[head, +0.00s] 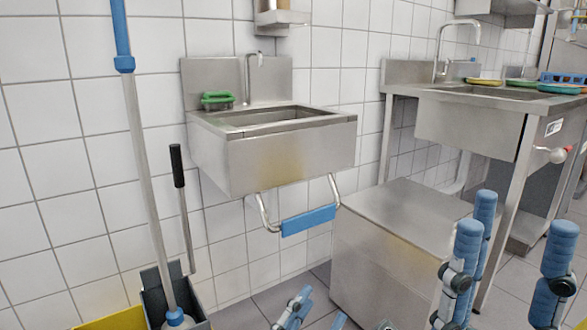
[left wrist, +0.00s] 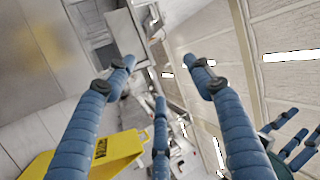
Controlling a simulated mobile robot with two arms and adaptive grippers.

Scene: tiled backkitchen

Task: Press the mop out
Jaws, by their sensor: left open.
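The mop (head: 140,130) has a blue grip above a pale metal pole. It leans at the left of the head view, its lower end inside the dark grey wringer (head: 153,295). The wringer's lever (head: 183,210), with a black grip, stands up behind the mop pole. My left gripper (head: 320,304) is low in the head view, right of the wringer and apart from it. In the left wrist view its blue fingers (left wrist: 160,75) are spread and empty. My right gripper (head: 520,220) is at the lower right, fingers pointing up, spread and empty.
A yellow bucket edge (head: 112,319) shows beside the wringer. A steel hand sink (head: 290,155) with a blue knee bar (head: 308,221) hangs on the wall. A steel cabinet (head: 385,265) and a sink table (head: 470,110) stand right. Grey floor (head: 240,315) shows between wringer and cabinet.

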